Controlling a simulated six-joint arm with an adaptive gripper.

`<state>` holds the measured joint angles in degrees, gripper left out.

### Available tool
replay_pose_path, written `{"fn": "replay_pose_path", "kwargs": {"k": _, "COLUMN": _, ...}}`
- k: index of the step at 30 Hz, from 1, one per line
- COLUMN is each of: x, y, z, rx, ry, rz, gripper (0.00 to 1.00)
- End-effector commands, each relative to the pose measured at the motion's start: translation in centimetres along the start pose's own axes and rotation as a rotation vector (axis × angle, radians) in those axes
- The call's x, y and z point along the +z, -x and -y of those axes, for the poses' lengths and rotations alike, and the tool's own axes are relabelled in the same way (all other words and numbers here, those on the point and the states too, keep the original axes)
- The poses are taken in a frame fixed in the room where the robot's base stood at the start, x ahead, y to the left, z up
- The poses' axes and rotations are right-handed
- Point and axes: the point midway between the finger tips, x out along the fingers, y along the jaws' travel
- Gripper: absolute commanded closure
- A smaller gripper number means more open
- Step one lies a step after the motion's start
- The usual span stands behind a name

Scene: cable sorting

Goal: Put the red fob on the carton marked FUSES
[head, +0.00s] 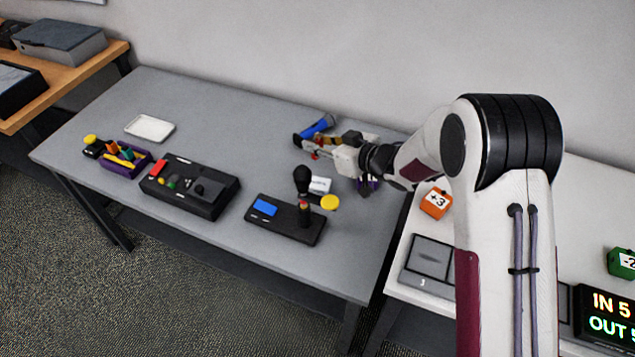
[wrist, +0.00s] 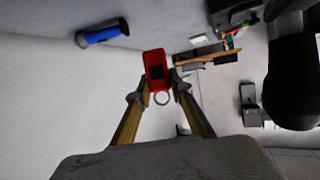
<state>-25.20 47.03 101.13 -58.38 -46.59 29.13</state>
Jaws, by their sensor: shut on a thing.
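My gripper (wrist: 158,92) is shut on the red fob (wrist: 155,66), a red block with a dark patch and a metal ring, in the wrist view. The fob sticks out past the fingertips. In the head view my gripper (head: 308,147) is over the back right of the grey table, and only a little red of the fob (head: 316,155) shows. A small white box (head: 321,185) with dark marks stands on the table, nearer the front than my gripper; its lettering is too small to read.
A blue cylinder (head: 318,126) lies behind my gripper. A black device with a blue screen (head: 265,207) and upright posts is in front of the white box. A yellow disc (head: 330,202) is close by. A black console (head: 190,187) and purple holder (head: 122,166) are further left.

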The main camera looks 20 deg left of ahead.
Motion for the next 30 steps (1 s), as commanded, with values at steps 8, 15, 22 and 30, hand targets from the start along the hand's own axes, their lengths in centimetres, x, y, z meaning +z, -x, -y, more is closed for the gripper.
{"fn": "replay_pose_path", "kwargs": {"k": 8, "x": 0.2, "y": -0.1, "z": 0.0, "rx": 0.000, "ry": 0.000, "rz": 0.000, "gripper": 0.97}}
{"fn": "replay_pose_path", "kwargs": {"k": 15, "x": 2.4, "y": -1.0, "z": 0.0, "rx": 0.000, "ry": -0.002, "rz": 0.002, "gripper": 0.97}}
{"fn": "replay_pose_path", "kwargs": {"k": 22, "x": 4.9, "y": -2.0, "z": 0.0, "rx": 0.001, "ry": -0.002, "rz": 0.001, "gripper": 0.97}}
{"fn": "replay_pose_path", "kwargs": {"k": 30, "x": 5.8, "y": -2.4, "z": -0.1, "rx": 0.001, "ry": 0.001, "rz": 0.000, "gripper": 0.97}}
